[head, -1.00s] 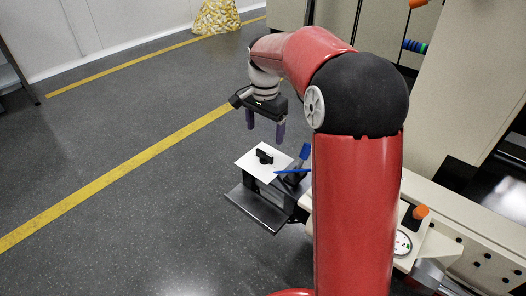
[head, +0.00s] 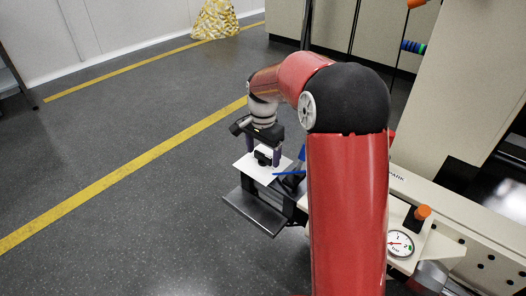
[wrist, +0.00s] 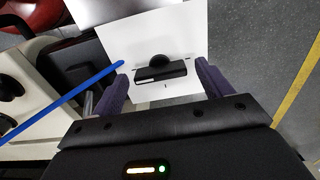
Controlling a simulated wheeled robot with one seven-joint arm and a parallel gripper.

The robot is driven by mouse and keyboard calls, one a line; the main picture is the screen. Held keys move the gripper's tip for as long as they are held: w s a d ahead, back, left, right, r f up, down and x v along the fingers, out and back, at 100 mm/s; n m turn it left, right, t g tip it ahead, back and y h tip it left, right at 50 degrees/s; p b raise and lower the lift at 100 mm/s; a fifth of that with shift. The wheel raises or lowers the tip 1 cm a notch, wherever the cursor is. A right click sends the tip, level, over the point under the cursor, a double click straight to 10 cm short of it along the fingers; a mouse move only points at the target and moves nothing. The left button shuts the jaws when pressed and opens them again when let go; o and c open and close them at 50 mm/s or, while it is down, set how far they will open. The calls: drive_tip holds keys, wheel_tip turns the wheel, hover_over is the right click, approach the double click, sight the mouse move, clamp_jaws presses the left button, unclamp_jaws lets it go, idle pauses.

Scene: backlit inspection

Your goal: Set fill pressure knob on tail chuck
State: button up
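The black knob (wrist: 161,70) has a bar-shaped grip and sits on a white plate (wrist: 120,38) with small dark tick marks around it. In the head view the knob (head: 263,158) shows on the white plate (head: 246,170), partly covered by my gripper. My gripper (wrist: 162,82) is open, with one purple-grey finger left and one right of the knob's bar. Gaps show between the bar's ends and both fingers. In the head view my gripper (head: 264,157) is just above the plate.
A blue rod (wrist: 62,101) runs close beside the left finger. A dark tray (head: 255,211) juts out below the plate. A pressure gauge (head: 400,243) and an orange-capped knob (head: 423,212) are on the bench at right. The floor at left is clear.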

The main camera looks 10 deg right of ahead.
drive_tip(key=c, duration=0.9)
drive_tip(key=shift+r+n+p, duration=0.1)
drive_tip(key=shift+n+p, duration=0.2)
drive_tip(key=n+p, duration=0.1)
drive_tip(key=n, duration=0.2)
drive_tip(key=shift+r+p, duration=0.1)
drive_tip(key=shift+p, duration=0.3)
drive_tip(key=n+p, duration=0.2)
drive_tip(key=n, duration=0.3)
drive_tip(key=n+p, duration=0.2)
drive_tip(key=n, duration=0.2)
drive_tip(key=shift+n, duration=0.4)
drive_tip(key=n+p, duration=0.1)
drive_tip(key=n, duration=0.3)
drive_tip(key=shift+p, duration=0.4)
drive_tip(key=shift+w+n, duration=0.1)
drive_tip(key=shift+n, duration=0.2)
